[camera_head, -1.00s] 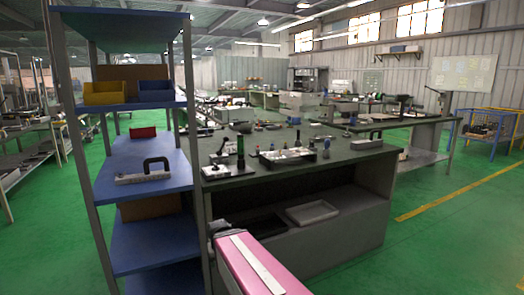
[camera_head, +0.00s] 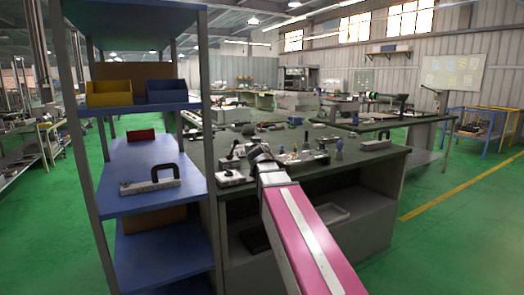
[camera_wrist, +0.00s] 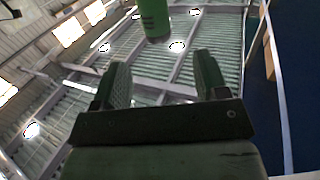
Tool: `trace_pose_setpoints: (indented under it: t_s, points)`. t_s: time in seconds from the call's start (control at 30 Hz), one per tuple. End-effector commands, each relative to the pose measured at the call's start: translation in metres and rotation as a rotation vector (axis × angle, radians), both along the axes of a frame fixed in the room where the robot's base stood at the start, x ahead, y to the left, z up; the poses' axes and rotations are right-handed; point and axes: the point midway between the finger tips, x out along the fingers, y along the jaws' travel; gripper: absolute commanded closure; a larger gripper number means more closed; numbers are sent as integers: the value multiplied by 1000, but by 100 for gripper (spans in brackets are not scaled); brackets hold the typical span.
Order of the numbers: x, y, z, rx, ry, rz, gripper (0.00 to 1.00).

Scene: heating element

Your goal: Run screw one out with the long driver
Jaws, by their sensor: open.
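My gripper (camera_wrist: 155,72) is open and empty in the wrist view, its two dark fingers well apart. A green cylinder (camera_wrist: 153,18), possibly the long driver's handle, shows beyond the fingertips at the top of that view, apart from them. In the head view my pink arm reaches to the dark-topped workbench (camera_head: 365,157), and its end hides part of the bench. I cannot make out the fingers there. A pale block with small parts (camera_head: 231,178) lies at the bench's near left corner. Small parts stand right of my wrist. Screw one cannot be made out.
A blue shelf rack (camera_head: 115,200) stands close on the left. It holds a yellow bin (camera_head: 108,93), a blue bin (camera_head: 166,91) and a black-handled metal piece (camera_head: 150,183). A grey tray (camera_head: 328,214) lies under the bench.

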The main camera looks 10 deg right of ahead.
Motion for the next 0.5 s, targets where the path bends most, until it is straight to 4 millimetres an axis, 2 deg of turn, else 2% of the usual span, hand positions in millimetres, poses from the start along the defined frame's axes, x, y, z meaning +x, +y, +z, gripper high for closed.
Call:
trace_pose_setpoints:
  t_s: [0.17, 0.5]
  points:
    - [8, 2, 10, -2, -26, 10, 33]
    - [54, -3, 10, -2, -24, 8, 33]
